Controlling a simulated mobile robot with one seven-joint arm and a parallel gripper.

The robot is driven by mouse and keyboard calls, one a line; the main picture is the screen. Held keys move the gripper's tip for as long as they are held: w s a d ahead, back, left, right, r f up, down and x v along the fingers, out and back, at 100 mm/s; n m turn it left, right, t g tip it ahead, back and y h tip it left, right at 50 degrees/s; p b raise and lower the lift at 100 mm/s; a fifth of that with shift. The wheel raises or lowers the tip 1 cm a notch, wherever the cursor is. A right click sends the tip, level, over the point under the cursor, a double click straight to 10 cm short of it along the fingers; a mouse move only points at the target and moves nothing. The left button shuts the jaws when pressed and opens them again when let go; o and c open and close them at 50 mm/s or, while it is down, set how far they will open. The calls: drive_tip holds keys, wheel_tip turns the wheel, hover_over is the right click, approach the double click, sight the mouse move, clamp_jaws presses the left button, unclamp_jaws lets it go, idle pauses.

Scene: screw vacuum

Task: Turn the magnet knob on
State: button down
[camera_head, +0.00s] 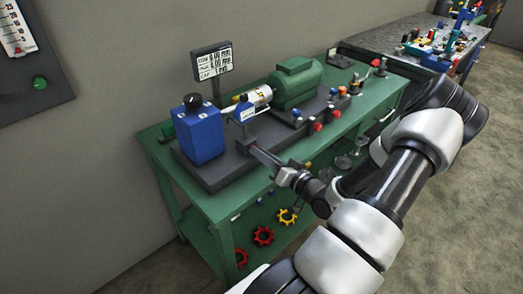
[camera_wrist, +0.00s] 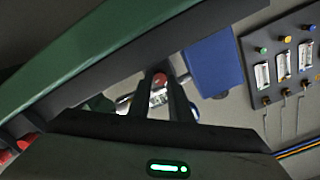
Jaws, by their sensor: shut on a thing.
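My gripper (camera_head: 252,149) reaches over the green table to the dark base plate, beside a small grey block near the blue box. In the wrist view my gripper (camera_wrist: 160,80) has its two dark fingers close around a small red knob (camera_wrist: 159,79), and they are shut on it. This looks like the magnet knob; its markings and turn angle cannot be read. In the head view the knob is hidden by the fingers.
A blue box (camera_head: 201,134) with a black knob (camera_head: 193,101) stands left of my gripper. A green motor (camera_head: 296,82) and a small display (camera_head: 212,62) stand behind. Red knobs (camera_head: 318,127) line the plate's front edge.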

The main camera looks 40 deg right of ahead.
drive_tip(key=shift+m+p, duration=0.35)
drive_tip(key=shift+m, duration=0.45)
drive_tip(key=c, duration=1.6)
unclamp_jaws()
drive_tip(key=shift+f, duration=0.1)
